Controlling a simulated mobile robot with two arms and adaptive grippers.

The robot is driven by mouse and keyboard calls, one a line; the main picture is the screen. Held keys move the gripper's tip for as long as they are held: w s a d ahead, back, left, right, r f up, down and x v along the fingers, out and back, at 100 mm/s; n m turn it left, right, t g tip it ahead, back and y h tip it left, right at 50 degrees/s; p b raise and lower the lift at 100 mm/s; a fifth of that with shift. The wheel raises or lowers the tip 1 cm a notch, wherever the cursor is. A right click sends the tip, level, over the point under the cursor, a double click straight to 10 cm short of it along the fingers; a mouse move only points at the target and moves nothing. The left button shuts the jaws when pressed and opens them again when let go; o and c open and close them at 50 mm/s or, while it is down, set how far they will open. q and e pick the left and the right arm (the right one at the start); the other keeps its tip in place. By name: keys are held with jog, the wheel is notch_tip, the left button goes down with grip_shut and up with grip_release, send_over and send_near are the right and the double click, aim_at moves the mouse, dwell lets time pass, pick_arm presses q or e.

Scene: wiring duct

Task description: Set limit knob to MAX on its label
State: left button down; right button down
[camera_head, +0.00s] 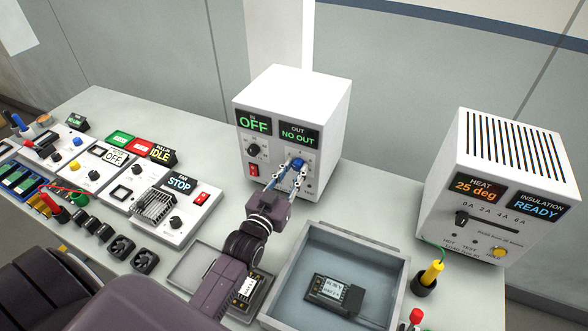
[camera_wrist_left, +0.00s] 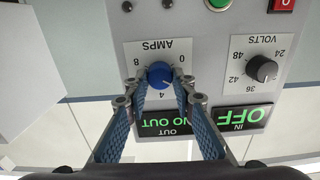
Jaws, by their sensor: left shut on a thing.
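A white power supply box (camera_head: 289,95) stands at the back of the bench, its displays reading OFF and NO OUT. Its blue knob (camera_head: 299,164) sits on a plate marked AMPS. The left wrist view shows this blue knob (camera_wrist_left: 160,74) upside down, with 0, 4 and 8 around it; I read no MAX there. My left gripper (camera_head: 295,172) reaches the front panel. In the left wrist view its fingers (camera_wrist_left: 161,92) are shut on the blue knob from both sides. The knob's pointer is not clear. My right gripper is not in view.
A black VOLTS knob (camera_wrist_left: 262,68) is beside the AMPS plate. A grey tray (camera_head: 389,261) with a small module lies in front. A white heater box (camera_head: 507,150) stands at right. Several control panels and small fans (camera_head: 121,247) fill the left of the bench.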

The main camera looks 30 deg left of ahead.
pick_arm(q)
jog(key=shift+f, duration=0.15)
dwell(0.3)
jog(key=c, duration=1.6)
grip_release()
jog(key=s, duration=1.2)
jog(key=shift+d, duration=0.35)
